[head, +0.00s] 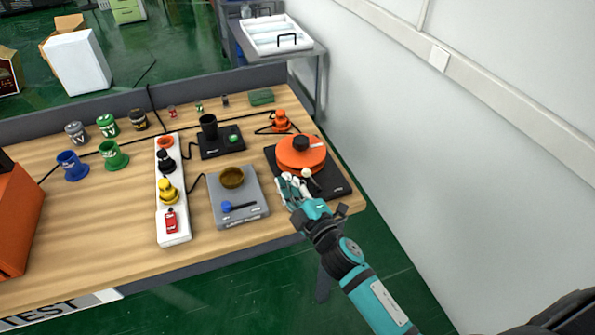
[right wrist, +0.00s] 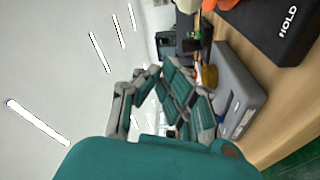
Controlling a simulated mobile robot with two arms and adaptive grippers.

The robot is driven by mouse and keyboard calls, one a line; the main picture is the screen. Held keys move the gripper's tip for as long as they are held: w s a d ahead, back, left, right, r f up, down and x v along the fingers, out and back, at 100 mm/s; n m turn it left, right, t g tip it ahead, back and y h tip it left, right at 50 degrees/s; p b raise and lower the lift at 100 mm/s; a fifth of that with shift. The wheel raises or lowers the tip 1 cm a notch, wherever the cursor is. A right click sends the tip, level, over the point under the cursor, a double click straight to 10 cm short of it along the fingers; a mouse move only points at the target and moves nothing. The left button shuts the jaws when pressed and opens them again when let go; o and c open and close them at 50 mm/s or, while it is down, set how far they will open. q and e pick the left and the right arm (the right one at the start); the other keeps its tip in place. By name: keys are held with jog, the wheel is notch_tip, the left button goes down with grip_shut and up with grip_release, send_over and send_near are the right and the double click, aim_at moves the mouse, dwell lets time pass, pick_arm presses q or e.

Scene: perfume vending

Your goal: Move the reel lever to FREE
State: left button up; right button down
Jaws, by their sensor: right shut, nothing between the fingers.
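A lever with a pale ball end (head: 306,173) shows at the reel's near side. In the right wrist view the base (right wrist: 268,28) carries the word HOLD; the word FREE is not readable, and the lever's setting cannot be told. My right gripper (head: 286,181) is shut and empty, just left of the lever ball; contact cannot be told. Its fingers also show in the right wrist view (right wrist: 150,75). My left gripper is not in view.
A grey box (head: 240,207) with a brown bowl (head: 232,177) and blue knob stands left of my right gripper. A white power strip (head: 175,228) with several plugs is farther left. Cups stand at the back left. A white wall (head: 450,130) is at the right.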

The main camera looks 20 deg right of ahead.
jog(key=w+d, duration=0.1)
jog(key=w+d+f+p, duration=0.1)
jog(key=d, duration=0.1)
jog(key=shift+w+f, duration=0.2)
jog(key=shift+w, duration=0.05)
jog(key=shift+d+r, duration=0.1)
dwell(0.3)
jog(key=shift+d+r+m, duration=0.1)
jog(key=shift+d+m, duration=0.1)
jog(key=shift+m, duration=0.1)
